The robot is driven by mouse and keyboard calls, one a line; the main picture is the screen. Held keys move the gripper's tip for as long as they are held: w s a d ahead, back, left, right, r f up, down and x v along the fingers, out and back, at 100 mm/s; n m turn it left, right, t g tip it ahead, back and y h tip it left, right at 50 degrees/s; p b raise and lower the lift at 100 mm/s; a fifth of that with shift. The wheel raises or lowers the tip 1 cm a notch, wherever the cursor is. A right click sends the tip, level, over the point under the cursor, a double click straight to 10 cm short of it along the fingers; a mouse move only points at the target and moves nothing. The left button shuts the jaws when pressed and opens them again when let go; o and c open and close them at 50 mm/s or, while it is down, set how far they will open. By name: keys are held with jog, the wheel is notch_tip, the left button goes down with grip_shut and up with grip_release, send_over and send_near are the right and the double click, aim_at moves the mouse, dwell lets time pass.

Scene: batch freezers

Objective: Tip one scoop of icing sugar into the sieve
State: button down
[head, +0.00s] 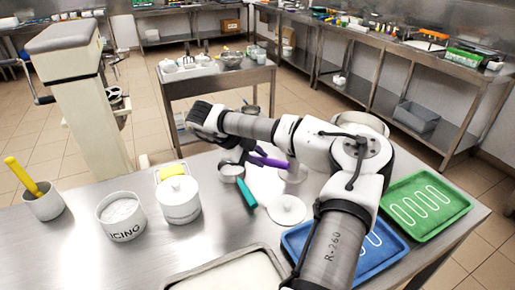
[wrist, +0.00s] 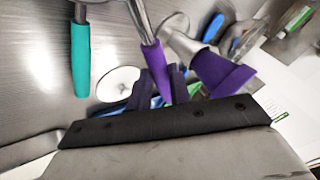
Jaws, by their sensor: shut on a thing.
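My gripper (head: 243,155) is shut on a purple handle (wrist: 154,60), which also shows in the head view (head: 270,162). The handle's metal shaft runs out of the top of the wrist view, so its head and any load are hidden there. A round metal utensil (head: 231,172) with a teal handle (head: 247,195) is close by my gripper; I cannot tell for sure that it is the sieve. The teal handle is left of the purple one in the wrist view (wrist: 80,60). The tub marked ICING (head: 122,232), holding white powder, stands open at the left.
A lidded white pot (head: 178,202) and a grey cup (head: 43,206) with a yellow-handled tool stand left. A white disc (head: 287,210) lies mid-table. Blue (head: 297,238) and green (head: 427,205) trays are right, a metal tray (head: 225,264) in front. Bare steel shows front left.

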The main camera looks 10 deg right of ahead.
jog(key=g+p, duration=0.1)
jog(key=r+y+p, duration=0.1)
jog(key=shift+w+d+n+g+p, duration=0.25)
jog(key=shift+w+n+g+p, duration=0.1)
jog(key=shift+n+g+p, duration=0.05)
jog(key=shift+w+d+f+g+y, duration=0.15)
jog(key=shift+f+g+y, duration=0.15)
jog(key=shift+y, duration=0.2)
jog(key=shift+w+d+n+g+y+b, duration=0.15)
jog(key=shift+w+n+g+y+b, duration=0.2)
jog(key=shift+g+y, duration=0.5)
jog(key=shift+s+r, duration=0.1)
jog(key=shift+r, duration=1.25)
